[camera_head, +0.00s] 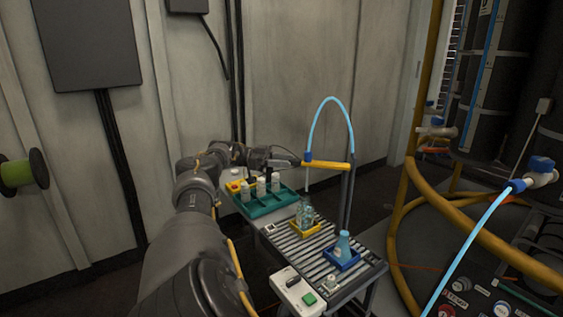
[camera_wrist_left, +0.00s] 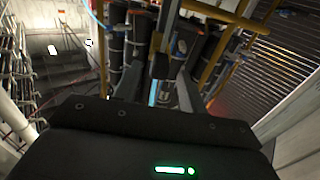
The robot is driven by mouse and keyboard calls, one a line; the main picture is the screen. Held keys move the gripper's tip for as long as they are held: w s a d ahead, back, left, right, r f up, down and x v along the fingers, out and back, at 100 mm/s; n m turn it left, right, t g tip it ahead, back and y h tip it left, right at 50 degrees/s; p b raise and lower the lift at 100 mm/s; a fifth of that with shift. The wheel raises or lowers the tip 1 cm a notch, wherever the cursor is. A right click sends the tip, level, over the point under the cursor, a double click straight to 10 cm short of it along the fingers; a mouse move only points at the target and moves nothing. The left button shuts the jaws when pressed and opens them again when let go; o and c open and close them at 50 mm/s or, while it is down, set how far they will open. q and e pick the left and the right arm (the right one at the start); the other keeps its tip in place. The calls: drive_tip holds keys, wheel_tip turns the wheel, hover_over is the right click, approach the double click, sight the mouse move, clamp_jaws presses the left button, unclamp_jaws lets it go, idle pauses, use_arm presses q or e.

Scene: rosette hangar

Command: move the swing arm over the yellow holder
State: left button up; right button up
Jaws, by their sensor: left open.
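The swing arm (camera_head: 330,165) is a yellow bar on a dark upright post, with a light blue tube arching above it and a thin nozzle hanging at its left end. The yellow holder (camera_head: 305,235) sits on the slatted rack with a clear flask (camera_head: 304,214) in it. The nozzle end is above and roughly in line with this holder; exact alignment is unclear. My left gripper (camera_head: 294,163) is open beside the bar's left end; I cannot tell whether it touches. In the wrist view, its two fingers (camera_wrist_left: 158,88) are apart. My right gripper is out of view.
A blue holder (camera_head: 352,262) with a blue flask (camera_head: 343,244) sits nearer on the rack. A green tray (camera_head: 262,212) with white bottles is at the rack's far left. A control box (camera_head: 297,291) with a green button is at the front. Yellow pipes stand right.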

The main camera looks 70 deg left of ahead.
use_arm(q)
drive_tip(key=v, duration=0.3)
drive_tip(key=shift+s+r+b, duration=0.15)
drive_tip(key=shift+r+b, duration=0.1)
drive_tip(key=shift+b, duration=0.05)
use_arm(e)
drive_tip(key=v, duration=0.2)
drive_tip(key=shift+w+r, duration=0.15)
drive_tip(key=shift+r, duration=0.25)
